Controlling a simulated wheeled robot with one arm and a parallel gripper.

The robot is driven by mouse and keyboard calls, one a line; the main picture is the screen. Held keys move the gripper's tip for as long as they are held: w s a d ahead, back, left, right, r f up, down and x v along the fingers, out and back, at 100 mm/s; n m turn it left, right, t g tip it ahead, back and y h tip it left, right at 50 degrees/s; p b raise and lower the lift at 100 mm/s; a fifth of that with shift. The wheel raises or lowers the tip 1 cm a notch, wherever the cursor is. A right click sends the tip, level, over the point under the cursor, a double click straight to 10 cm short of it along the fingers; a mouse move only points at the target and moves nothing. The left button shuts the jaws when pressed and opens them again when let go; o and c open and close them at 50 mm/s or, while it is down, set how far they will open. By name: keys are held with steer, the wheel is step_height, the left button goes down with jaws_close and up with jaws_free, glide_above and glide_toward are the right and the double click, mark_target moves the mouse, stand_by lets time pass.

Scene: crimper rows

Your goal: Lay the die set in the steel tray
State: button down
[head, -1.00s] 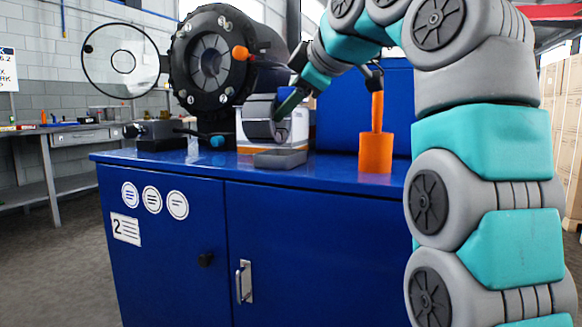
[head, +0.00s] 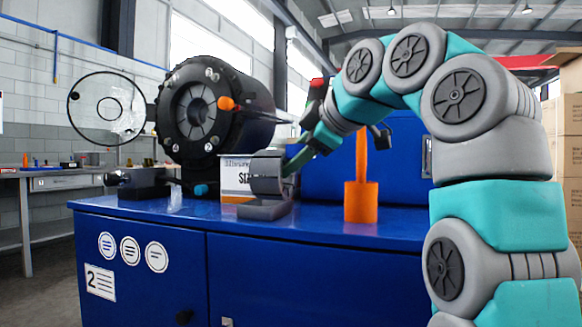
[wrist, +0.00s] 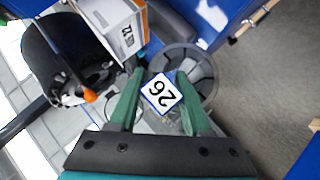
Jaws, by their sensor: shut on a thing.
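The die set (head: 267,172) is a grey, round, ring-like block. In the head view it stands on edge just above or touching the steel tray (head: 264,210); I cannot tell which. My gripper (head: 291,166) reaches it from the upper right and is shut on it. The tray is a small, low grey box on the blue cabinet top. Its inside is hidden in the head view.
A black crimper (head: 210,108) with an orange knob stands behind left. A white and orange box (head: 236,178) sits close behind the tray. An orange post (head: 361,200) stands on the blue cabinet top (head: 320,222) to the right. Bare top lies between tray and post.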

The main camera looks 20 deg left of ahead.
steer(key=shift+w+a+f+p, duration=0.7)
steer(key=shift+w+a, duration=0.4)
steer(key=shift+w, duration=0.7)
steer(key=shift+w+a+f+p, duration=0.45)
steer(key=shift+w+a+f, duration=0.5)
steer(key=shift+w, duration=0.8)
steer(key=shift+w+a+f+p, duration=0.6)
steer(key=shift+w+a, duration=0.65)
steer(key=shift+w, duration=0.55)
steer(key=shift+c, duration=1.7)
jaws_free()
steer(key=shift+f, duration=0.15)
steer(key=v, duration=1.2)
